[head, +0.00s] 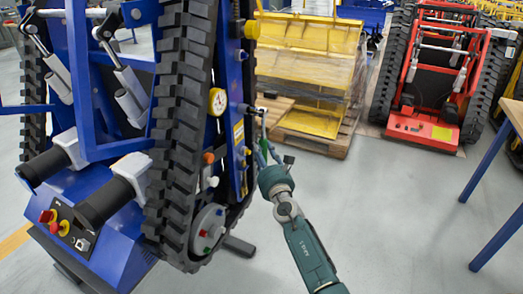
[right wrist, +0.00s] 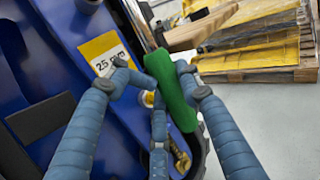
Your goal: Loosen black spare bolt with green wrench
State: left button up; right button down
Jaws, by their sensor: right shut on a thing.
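My right gripper (head: 265,148) reaches to the right side of the blue tracked carrier (head: 120,262). In the right wrist view, its fingers (right wrist: 162,88) are closed around the green handle of the wrench (right wrist: 172,92). A metal shaft (right wrist: 138,24) extends up beyond the handle. In the head view, a small dark part (head: 244,108) sticks out of the carrier's side just above the gripper. It may be the black spare bolt, but it is too small to be sure. Whether the wrench's head sits on it cannot be told. My left gripper is not in view.
The carrier's side bears a yellow label (right wrist: 103,53), a round gauge (head: 218,101) and coloured knobs. Yellow scoops (head: 306,75) on a pallet stand behind, a red tracked carrier (head: 422,130) stands back right, and a blue-legged table (head: 497,240) is at right. The floor between is clear.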

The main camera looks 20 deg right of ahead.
jog(key=shift+w+a, duration=0.4)
dwell(0.6)
dwell(0.7)
jog(key=c, duration=2.2)
grip_release()
jog(key=shift+r, duration=0.1)
grip_shut()
